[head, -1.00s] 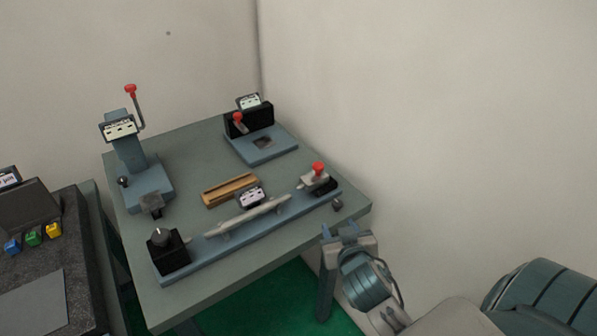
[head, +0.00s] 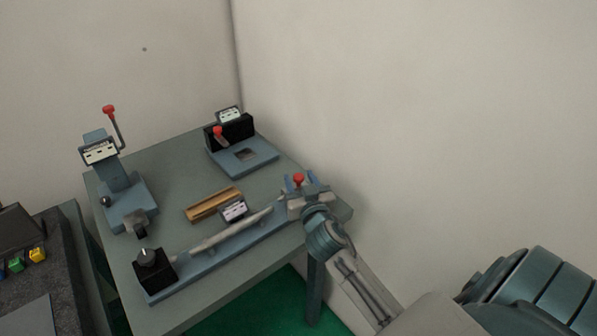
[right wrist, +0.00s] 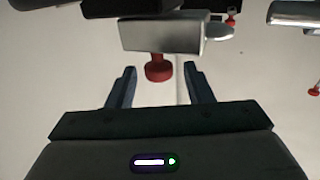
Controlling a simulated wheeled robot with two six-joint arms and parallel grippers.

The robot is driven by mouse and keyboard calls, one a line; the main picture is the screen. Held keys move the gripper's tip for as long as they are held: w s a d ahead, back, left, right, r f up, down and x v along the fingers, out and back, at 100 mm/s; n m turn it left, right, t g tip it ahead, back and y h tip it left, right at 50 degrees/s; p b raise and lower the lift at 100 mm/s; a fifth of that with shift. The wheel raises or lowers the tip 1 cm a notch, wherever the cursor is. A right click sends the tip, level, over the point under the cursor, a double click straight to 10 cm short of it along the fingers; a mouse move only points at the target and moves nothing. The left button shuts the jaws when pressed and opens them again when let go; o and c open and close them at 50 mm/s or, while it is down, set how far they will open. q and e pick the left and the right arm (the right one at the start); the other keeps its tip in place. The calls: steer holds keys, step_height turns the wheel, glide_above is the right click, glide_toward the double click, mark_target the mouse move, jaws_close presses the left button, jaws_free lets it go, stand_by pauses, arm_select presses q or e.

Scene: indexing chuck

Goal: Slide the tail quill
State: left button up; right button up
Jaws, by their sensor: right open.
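The tail quill is a silver block (right wrist: 160,35) with a short pointed tip. Its red knob (head: 298,179) stands at the right end of the long blue bed (head: 215,262). In the right wrist view the knob (right wrist: 158,69) lies between the fingertips, with space on both sides. My right gripper (head: 300,182) is open around the knob and covers most of the quill in the head view; its two fingers also show in the right wrist view (right wrist: 160,78). A pale rod (head: 232,231) lies along the bed towards the black chuck block (head: 154,273). My left gripper is not in view.
A lever stand (head: 121,190) with a red-tipped handle is at the table's back left. A black-backed blue fixture (head: 243,158) stands at the back. A wooden block (head: 211,204) and a labelled panel (head: 234,210) are mid-table. A wall rises close on the right.

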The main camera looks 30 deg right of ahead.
steer(key=shift+x, duration=0.9)
steer(key=shift+c, duration=0.5)
jaws_close()
steer(key=shift+s+a+f, duration=0.1)
steer(key=shift+a+f, duration=0.05)
steer(key=shift+a, duration=1.4)
steer(key=shift+o, duration=0.5)
jaws_free()
